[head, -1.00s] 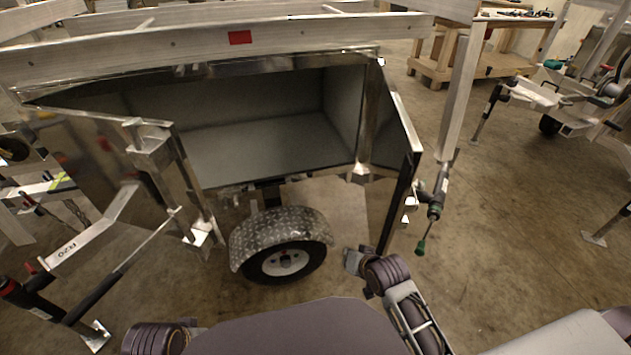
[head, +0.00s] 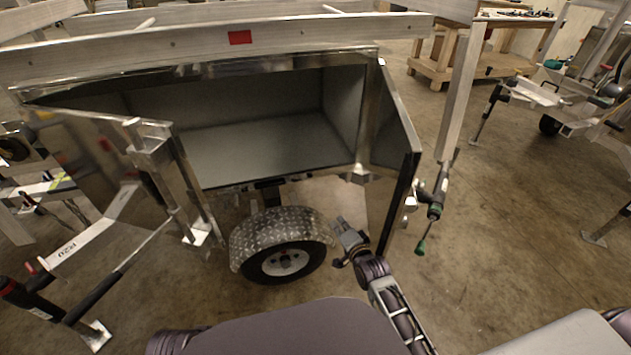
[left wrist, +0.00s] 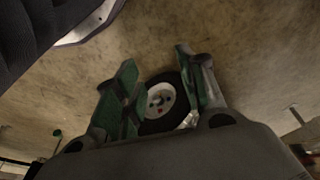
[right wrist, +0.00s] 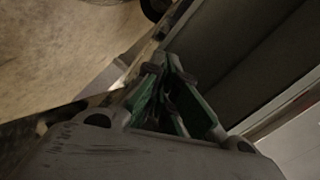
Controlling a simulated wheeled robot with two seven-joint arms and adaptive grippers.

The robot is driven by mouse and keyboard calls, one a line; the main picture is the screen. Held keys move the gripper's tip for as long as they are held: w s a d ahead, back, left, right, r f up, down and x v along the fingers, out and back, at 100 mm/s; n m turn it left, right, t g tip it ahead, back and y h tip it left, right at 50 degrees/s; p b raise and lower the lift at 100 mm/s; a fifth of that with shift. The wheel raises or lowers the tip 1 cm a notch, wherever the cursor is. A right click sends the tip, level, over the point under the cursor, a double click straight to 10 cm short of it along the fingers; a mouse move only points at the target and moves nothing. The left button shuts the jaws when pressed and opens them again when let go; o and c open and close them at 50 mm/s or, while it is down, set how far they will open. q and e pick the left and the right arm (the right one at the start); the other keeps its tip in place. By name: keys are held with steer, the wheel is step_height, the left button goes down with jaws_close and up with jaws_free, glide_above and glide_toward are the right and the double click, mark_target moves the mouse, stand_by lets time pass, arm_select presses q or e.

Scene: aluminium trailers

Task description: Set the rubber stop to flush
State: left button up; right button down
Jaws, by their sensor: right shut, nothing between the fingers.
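I cannot make out the rubber stop in any view. The trailer box (head: 250,150) stands open in the head view, with a door panel (head: 398,125) swung out on its right side. My right gripper (head: 343,228) is between the wheel's fender and that door's lower end, apart from the fender in the picture. In the right wrist view its fingers (right wrist: 163,66) are together and empty, beside a dark grey panel (right wrist: 245,70). My left gripper (left wrist: 156,58) is open and empty in its wrist view, with a wheel (left wrist: 160,103) behind its fingers.
The trailer wheel (head: 284,263) sits under a patterned fender (head: 285,228). A post with a green-ended handle (head: 421,246) stands right of the door. A second trailer (head: 550,97) and a wooden workbench (head: 470,60) are at the back right.

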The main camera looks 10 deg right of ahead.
arm_select(q)
steer(key=shift+s+d+f, duration=0.15)
steer(key=shift+d+f, duration=0.1)
steer(key=shift+f, duration=0.4)
steer(key=shift+s+d+f, duration=0.15)
steer(key=shift+d+f, duration=0.1)
steer(key=shift+f, duration=0.35)
arm_select(e)
steer(key=shift+w+d+r+m+t+h, duration=0.2)
steer(key=shift+w+r+m+t, duration=0.15)
steer(key=shift+w+m+t, duration=0.55)
steer(key=shift+w+d+r+m+t+h, duration=0.15)
steer(key=shift+w+r+m+t, duration=0.3)
steer(key=shift+m, duration=0.75)
arm_select(q)
steer(key=shift+f, duration=0.15)
arm_select(e)
steer(key=shift+w+d+m+t, duration=0.15)
steer(key=shift+w+m+t, duration=0.05)
steer(key=shift+m+t, duration=0.1)
steer(key=shift+r, duration=0.1)
